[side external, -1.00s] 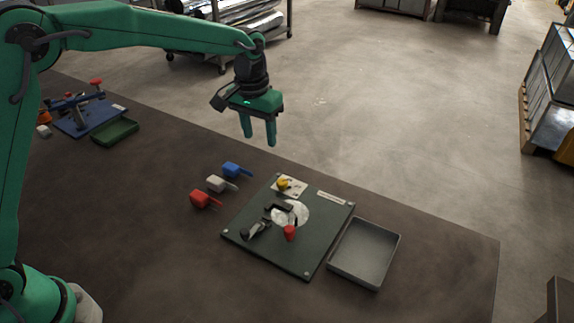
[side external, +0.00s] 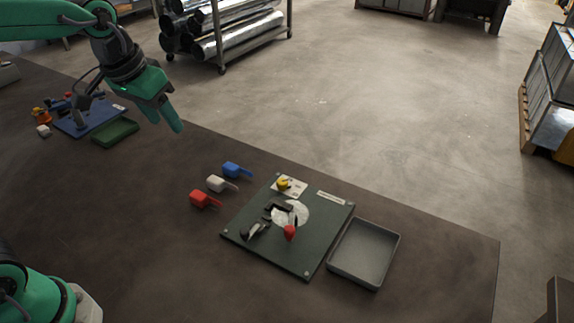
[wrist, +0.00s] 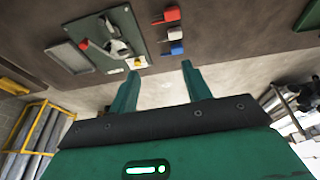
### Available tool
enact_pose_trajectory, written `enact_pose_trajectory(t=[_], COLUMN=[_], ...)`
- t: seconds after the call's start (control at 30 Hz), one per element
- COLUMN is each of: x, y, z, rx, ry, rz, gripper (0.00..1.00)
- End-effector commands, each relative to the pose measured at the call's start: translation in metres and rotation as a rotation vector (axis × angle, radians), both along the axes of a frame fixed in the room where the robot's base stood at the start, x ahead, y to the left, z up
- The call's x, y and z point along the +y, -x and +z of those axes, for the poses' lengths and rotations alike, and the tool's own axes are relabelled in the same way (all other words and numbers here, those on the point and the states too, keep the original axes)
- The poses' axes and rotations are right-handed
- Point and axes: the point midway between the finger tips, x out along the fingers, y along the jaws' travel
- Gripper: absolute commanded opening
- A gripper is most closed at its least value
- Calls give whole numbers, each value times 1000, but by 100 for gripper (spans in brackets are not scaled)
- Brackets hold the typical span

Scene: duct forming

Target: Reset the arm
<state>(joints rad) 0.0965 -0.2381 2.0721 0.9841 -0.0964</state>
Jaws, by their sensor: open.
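My gripper (side external: 168,122) is raised above the table at the upper left in the side external view, tilted, with nothing between its fingers. In the wrist view my gripper (wrist: 160,80) shows two green fingers spread apart and empty. The dark green board (side external: 300,255) lies on the table, well to the right of and below my gripper. It carries a round silvery piece (side external: 297,212), a dark clamp, a yellow knob (side external: 284,184) and a red knob (side external: 290,232).
Red (side external: 203,199), white (side external: 217,184) and blue (side external: 233,170) handled pieces lie left of the board. A grey tray (side external: 394,255) sits on its right. A blue fixture (side external: 82,128) and green tray (side external: 116,133) are at the left. The table's front middle is clear.

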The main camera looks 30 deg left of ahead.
Motion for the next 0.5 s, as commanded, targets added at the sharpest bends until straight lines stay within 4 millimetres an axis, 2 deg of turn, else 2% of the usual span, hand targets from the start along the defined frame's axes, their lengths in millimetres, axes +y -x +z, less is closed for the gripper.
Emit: enact_pose_trajectory(t=[0.27,0.5], x=[17,28], y=[54,94], z=[-1,-13], rx=[-72,-128], ry=[-8,-20], rz=[4,6], gripper=[48,48])
